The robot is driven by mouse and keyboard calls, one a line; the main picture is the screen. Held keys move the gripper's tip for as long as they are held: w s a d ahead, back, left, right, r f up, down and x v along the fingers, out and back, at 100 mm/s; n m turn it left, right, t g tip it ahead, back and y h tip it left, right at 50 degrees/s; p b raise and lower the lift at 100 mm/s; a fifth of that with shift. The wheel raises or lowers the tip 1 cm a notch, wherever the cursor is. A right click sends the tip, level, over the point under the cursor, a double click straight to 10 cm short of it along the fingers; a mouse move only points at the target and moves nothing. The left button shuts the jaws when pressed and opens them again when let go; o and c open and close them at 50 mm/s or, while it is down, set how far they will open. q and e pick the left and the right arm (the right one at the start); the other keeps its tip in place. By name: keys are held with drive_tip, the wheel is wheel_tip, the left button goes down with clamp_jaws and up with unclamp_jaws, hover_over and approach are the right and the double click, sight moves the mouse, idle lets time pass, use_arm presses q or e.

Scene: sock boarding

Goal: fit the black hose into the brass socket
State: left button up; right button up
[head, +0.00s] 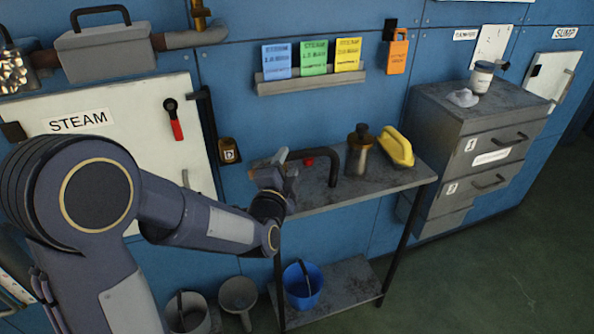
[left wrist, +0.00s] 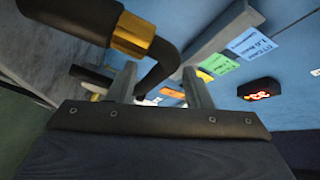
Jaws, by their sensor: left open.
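A bent black hose (head: 336,158) arches above the left part of the metal shelf (head: 385,184). In the left wrist view the hose (left wrist: 166,60) runs from a brass collar (left wrist: 133,36) with a dark body and crosses the gap between my fingers; I cannot tell whether it touches them. My left gripper (head: 281,172) is at the shelf's left end, left of the arch; its fingers (left wrist: 160,82) are apart. A brass-coloured, dark-topped cylinder (head: 358,160) stands right of the hose; I cannot tell whether it is the socket. My right gripper is out of view.
A yellow object (head: 396,147) lies at the shelf's back right. A small red part (head: 308,161) shows under the hose arch. A grey drawer cabinet (head: 475,150) stands to the right, and a blue bucket (head: 302,284) stands below. The shelf's front right is clear.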

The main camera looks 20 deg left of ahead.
sight(293, 158)
use_arm(q)
drive_tip(key=w, duration=0.5)
drive_tip(key=shift+w+d+p, duration=0.25)
drive_tip(key=shift+p, duration=0.05)
drive_tip(key=shift+r, duration=0.1)
clamp_jaws()
